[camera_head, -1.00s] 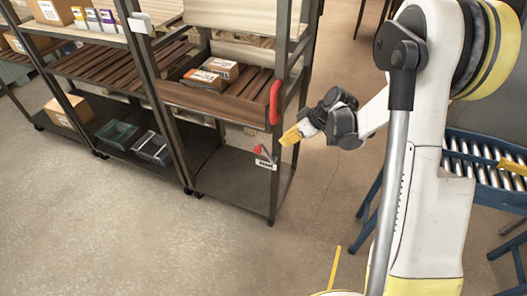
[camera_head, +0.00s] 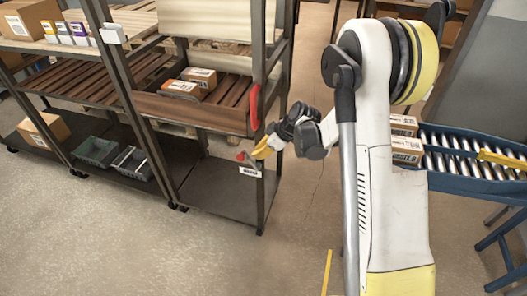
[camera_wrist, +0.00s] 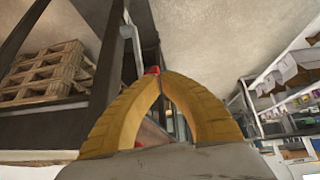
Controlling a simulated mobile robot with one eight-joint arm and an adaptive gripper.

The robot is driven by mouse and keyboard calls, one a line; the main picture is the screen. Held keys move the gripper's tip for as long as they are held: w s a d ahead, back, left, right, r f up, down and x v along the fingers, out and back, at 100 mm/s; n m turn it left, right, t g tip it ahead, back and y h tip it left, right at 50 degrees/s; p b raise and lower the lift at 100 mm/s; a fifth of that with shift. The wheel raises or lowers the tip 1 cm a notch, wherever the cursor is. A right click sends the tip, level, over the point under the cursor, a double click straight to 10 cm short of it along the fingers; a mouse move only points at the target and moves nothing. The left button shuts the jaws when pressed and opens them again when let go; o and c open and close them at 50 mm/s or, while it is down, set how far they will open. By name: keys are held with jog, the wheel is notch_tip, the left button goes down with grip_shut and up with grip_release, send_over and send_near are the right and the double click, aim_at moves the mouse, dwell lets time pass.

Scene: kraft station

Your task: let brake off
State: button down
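The brake is a small lever with a red knob (camera_head: 240,157) low on the post of the wheeled shelf cart (camera_head: 205,118), just above a white label (camera_head: 250,172). My gripper (camera_head: 260,151) has yellow fingers and is at the right of the knob, very close to it. In the wrist view my gripper (camera_wrist: 166,77) shows its two fingers arched together with their tips meeting. A red piece (camera_wrist: 152,70) shows just past the tips. Whether the fingers touch the lever cannot be told. Part of the lever is hidden behind the fingers.
A red handle (camera_head: 254,107) is on the cart's post above my gripper. Boxes (camera_head: 181,89) lie on the cart's slatted shelf. A blue roller conveyor (camera_head: 460,160) with boxes stands at right. The floor in front is clear.

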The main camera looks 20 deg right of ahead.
aim_at(243, 158)
jog(key=x, duration=0.2)
jog(key=b+x, duration=0.1)
jog(key=x, duration=0.1)
jog(key=b+x, duration=0.1)
jog(key=x, duration=0.2)
jog(key=shift+w+a+r, duration=0.2)
jog(key=shift+w, duration=0.2)
jog(key=shift+w+a+f+b, duration=0.3)
jog(key=shift+w+a+b, duration=0.2)
jog(key=shift+a, duration=0.1)
jog(key=shift+s+r, duration=0.1)
jog(key=shift+r, duration=0.1)
